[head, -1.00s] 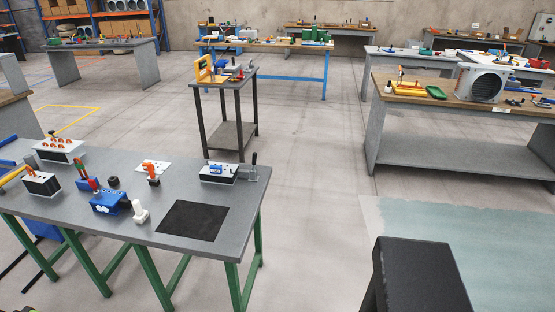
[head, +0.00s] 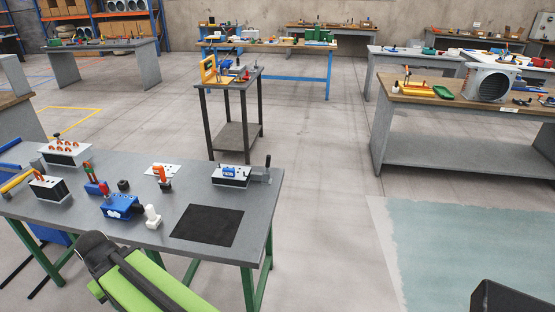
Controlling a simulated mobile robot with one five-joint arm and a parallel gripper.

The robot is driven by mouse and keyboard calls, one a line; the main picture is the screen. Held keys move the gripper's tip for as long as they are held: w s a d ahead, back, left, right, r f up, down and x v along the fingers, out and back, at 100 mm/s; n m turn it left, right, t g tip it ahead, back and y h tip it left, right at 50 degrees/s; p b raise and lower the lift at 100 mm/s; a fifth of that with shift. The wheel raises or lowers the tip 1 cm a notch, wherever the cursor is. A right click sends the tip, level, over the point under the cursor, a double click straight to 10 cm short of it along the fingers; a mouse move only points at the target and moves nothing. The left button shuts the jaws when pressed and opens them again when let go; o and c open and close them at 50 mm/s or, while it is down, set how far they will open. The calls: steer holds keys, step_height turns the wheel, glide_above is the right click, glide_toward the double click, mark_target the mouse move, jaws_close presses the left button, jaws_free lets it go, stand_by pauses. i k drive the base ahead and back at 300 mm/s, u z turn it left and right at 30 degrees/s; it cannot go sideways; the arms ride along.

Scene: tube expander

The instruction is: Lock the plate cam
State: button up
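No part is clearly recognisable as the plate cam at this size. On the near grey workbench (head: 100,225), a small white plate with an upright orange lever (head: 159,172) lies near the back edge. A black block with a white top and a blue part (head: 231,175) stands to its right, with a dark upright handle beside it. A blue tool body (head: 120,206) stands nearer, left of a white knobbed part (head: 152,217). My green and black arm shows at the bottom, in front of the bench. I do not see my gripper's fingers.
A black mat (head: 208,227) lies at the bench's right end. Two white-topped black boxes stand at the left: a larger one (head: 64,153) and a smaller one (head: 48,189). A small dark cart (head: 232,75) stands behind. The floor to the right is largely clear.

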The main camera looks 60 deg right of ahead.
mark_target(268, 157)
steer(key=i, duration=0.95)
steer(key=u, duration=0.05)
